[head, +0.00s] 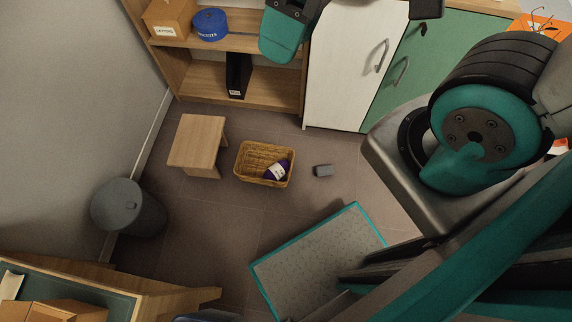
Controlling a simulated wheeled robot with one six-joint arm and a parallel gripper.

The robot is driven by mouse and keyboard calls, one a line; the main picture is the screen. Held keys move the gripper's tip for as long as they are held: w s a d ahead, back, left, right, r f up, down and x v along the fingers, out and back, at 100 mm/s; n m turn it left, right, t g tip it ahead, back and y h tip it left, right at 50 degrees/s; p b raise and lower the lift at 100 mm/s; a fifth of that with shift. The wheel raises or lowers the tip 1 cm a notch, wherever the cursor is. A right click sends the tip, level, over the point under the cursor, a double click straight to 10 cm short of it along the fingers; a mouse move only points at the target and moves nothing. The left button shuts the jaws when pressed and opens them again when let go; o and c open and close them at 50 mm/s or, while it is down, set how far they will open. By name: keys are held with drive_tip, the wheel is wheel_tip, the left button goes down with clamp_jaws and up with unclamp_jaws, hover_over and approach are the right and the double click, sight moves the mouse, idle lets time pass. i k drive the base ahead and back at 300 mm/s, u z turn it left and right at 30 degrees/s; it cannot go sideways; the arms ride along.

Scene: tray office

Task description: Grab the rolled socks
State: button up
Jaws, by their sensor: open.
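A small dark grey roll-like thing (323,170) lies on the floor just right of a wicker basket. It may be the rolled socks, but it is too small to be sure. The wicker basket (240,172) holds a dark purple thing (279,168) with a white label or band, lying tilted against its right side; I cannot tell what it is. My gripper (355,20) shows partly at the top edge, cut off by the frame, with a teal finger at left and a dark one at right. It looks open and empty, apart from basket and grey thing.
A wooden stool (203,136) stands left of the basket, a grey bin (128,207) by the wall. A wooden shelf (266,92) and a white cabinet (345,65) stand behind. A desk (150,290) is at bottom left. The floor around the grey thing is clear.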

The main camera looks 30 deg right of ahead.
sight(323, 170)
drive_tip(key=z, duration=0.15)
drive_tip(key=k, duration=0.95)
drive_tip(key=u, duration=0.55)
